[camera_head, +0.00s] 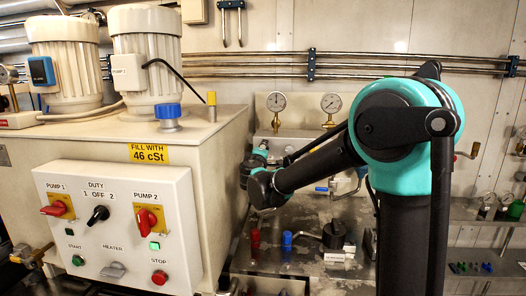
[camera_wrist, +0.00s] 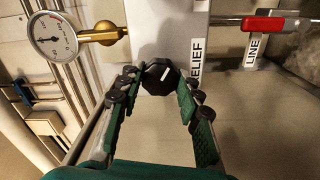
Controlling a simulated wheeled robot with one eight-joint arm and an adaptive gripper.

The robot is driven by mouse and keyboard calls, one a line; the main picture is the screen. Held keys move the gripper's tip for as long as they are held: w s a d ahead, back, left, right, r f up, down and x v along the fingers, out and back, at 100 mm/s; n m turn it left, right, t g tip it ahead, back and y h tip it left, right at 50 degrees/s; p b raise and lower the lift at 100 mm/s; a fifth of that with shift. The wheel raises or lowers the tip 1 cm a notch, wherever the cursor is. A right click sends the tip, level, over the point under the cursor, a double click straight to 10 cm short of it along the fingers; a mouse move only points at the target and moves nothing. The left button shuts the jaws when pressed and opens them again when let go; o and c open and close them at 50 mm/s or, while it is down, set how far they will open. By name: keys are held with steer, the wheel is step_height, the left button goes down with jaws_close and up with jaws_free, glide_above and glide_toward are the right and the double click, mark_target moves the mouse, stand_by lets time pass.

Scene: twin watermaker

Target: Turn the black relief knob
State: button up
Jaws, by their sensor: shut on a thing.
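The black relief knob (camera_wrist: 157,79) is a faceted black knob with a small white mark, seen in the upper middle of the wrist view. It sits on a pale block beside a label reading RELIEF (camera_wrist: 197,62), partly covered. My gripper (camera_wrist: 160,92) has its green-padded fingers on both sides of the knob and is shut on it. In the head view my black and teal arm reaches toward the back panel; the knob and gripper fingertips are hidden or too small to make out there.
A pressure gauge (camera_wrist: 54,38) with a brass fitting is left of the knob. A red-handled valve (camera_wrist: 270,24) labelled LINE is to the right. In the head view, a control box (camera_head: 120,228) with switches stands left, and a blue knob (camera_head: 287,240) is on the bench.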

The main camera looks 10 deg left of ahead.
stand_by(0.4)
steer(key=o, duration=1.2)
steer(key=shift+c, duration=0.2)
steer(key=shift+s, duration=0.1)
steer(key=s, duration=1.1)
steer(key=shift+s+a, duration=0.2)
steer(key=shift+s, duration=0.2)
steer(key=shift+s, duration=0.1)
